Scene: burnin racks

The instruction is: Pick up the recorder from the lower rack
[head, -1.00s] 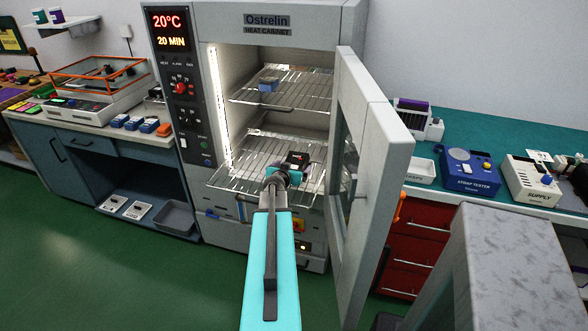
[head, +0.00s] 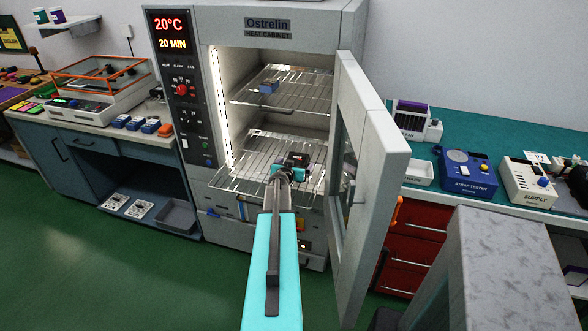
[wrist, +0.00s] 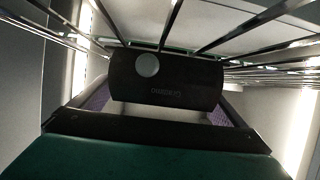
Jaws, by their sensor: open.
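In the wrist view a dark block with a round grey button and faint upside-down lettering, which I take for the recorder (wrist: 187,76), is straight ahead. My gripper (wrist: 160,104) is open, with its purple-lined jaws to either side in front of this block; I cannot tell how far they reach around it. In the head view my gripper (head: 294,162) is inside the cabinet, over the front right of the lower rack (head: 250,150). There my gripper and wrist largely hide the recorder.
The heat cabinet (head: 268,33) has its door (head: 375,150) swung open close to the right of my arm. A small blue item (head: 269,86) sits on the upper rack (head: 308,88). Counters with instruments stand on both sides. Green floor is clear at the left front.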

